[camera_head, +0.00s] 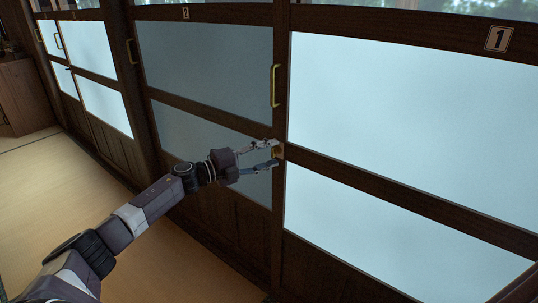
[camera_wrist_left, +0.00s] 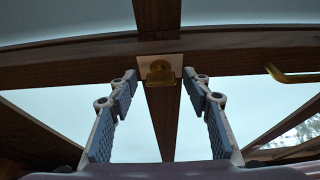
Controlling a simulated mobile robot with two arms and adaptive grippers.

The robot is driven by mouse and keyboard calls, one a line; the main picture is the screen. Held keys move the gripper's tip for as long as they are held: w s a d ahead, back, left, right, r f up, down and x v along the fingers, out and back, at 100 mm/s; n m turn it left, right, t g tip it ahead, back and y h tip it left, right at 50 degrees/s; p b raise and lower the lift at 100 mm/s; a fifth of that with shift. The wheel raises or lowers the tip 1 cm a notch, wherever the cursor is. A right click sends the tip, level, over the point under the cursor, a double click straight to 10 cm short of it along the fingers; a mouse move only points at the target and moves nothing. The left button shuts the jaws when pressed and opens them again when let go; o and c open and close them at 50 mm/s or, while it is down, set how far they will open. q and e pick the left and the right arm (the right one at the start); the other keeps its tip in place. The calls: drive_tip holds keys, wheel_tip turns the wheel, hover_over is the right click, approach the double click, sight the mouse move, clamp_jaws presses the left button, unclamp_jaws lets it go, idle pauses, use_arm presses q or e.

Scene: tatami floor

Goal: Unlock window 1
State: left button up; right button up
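Window 1 is the sliding window (camera_head: 400,105) at the right of the head view, with a plate marked 1 (camera_head: 499,39) on its top rail. A small brass lock (camera_head: 278,151) sits on the upright frame at the left edge of this window. In the left wrist view the lock (camera_wrist_left: 160,72) is on a pale plate, centred beyond the fingertips. My left gripper (camera_head: 276,154) is open, its two fingers apart and pointing at the lock. In the left wrist view the space between the fingers (camera_wrist_left: 160,90) is empty. I cannot tell whether the fingertips touch the frame. My right gripper is not in view.
Window 2 (camera_head: 205,55) is left of window 1, with a vertical brass handle (camera_head: 275,86) just above the lock. More windows and handles run off to the left. The tatami floor (camera_head: 60,190) is clear; a wooden cabinet (camera_head: 25,95) stands at the far left.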

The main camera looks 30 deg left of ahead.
use_arm(q)
drive_tip(key=v, duration=1.2)
idle(0.3)
idle(0.5)
